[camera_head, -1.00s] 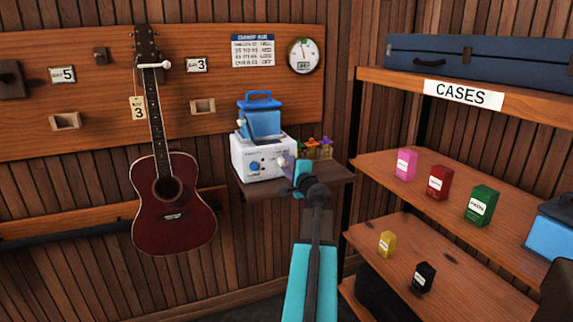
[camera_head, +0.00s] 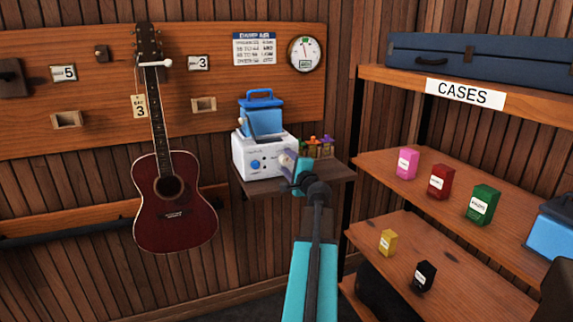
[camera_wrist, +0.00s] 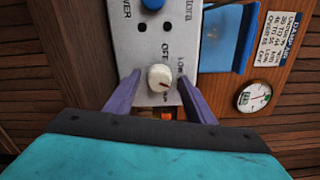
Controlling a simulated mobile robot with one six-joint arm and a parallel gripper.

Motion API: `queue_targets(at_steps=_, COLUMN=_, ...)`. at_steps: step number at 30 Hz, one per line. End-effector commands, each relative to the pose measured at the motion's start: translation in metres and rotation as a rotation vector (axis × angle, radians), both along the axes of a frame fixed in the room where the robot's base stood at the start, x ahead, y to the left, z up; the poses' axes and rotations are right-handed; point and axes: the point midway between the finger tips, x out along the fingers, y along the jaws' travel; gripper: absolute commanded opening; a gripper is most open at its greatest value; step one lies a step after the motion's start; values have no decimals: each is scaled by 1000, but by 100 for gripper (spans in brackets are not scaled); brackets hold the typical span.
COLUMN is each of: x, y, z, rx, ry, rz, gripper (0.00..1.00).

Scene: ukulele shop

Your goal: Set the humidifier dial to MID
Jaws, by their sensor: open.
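The humidifier (camera_head: 240,158) is a white box with a blue tank (camera_head: 262,120) on top, standing on a small wall shelf. In the wrist view its front panel (camera_wrist: 150,52) shows turned on its side. The panel carries a round off-white dial (camera_wrist: 160,77) with a dark mark toward its lower right edge. OFF and LOW letters show beside the dial; other lettering is partly hidden by a finger. My gripper (camera_wrist: 159,80) is open, its purple fingers on either side of the dial. Contact with it cannot be told. A blue knob (camera_wrist: 152,4) sits farther along the panel.
The wall shelf (camera_head: 325,174) also holds small colourful items (camera_head: 318,147) right of the humidifier. A red guitar (camera_head: 175,205) hangs at left. A humidity chart (camera_head: 254,48) and a round gauge (camera_head: 305,53) are on the wall. Case shelves (camera_head: 400,225) stand at right.

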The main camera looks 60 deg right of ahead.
Motion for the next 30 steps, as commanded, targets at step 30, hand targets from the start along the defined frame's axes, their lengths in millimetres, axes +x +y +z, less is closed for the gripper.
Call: queue_targets(at_steps=30, x=-62, y=46, z=-1, rx=0, ry=0, rz=-2, gripper=49)
